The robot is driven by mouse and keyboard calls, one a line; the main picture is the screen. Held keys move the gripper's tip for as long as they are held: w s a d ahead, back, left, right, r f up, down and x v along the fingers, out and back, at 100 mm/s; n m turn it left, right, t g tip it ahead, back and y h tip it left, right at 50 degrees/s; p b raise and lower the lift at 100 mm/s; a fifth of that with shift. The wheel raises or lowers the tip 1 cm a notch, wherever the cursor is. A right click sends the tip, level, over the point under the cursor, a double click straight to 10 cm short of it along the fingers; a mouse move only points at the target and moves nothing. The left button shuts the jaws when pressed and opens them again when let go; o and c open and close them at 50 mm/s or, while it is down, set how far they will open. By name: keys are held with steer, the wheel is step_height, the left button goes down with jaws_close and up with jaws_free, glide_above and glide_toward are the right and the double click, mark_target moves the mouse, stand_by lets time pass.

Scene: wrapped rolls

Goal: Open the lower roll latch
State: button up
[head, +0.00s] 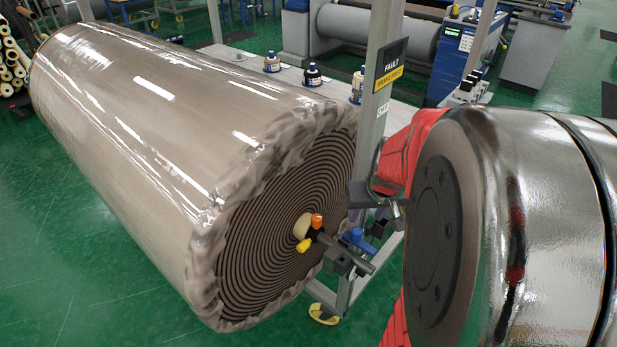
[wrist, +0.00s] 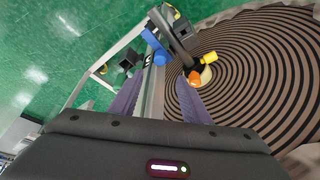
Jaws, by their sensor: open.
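A large wrapped brown roll (head: 150,110) lies with its spiral end facing the camera. A dark shaft (head: 345,253) sticks out of its core and passes the metal stand. A blue latch handle (head: 357,238) sits on the stand beside the shaft; it also shows in the wrist view (wrist: 158,48), near the shaft (wrist: 178,35). My gripper (wrist: 158,88) is open and empty, its two purple fingers apart in the wrist view, with the blue handle beyond the fingertips.
An orange knob (head: 317,221) and a yellow knob (head: 304,245) sit at the roll's core. An upright metal post (head: 383,70) with a fault sign (head: 390,65) stands close to my arm. Green floor (head: 90,250) is clear at the left.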

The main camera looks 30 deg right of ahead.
mark_target(357, 230)
steer(key=shift+x, duration=6)
steer(key=shift+c, duration=0.4)
jaws_close()
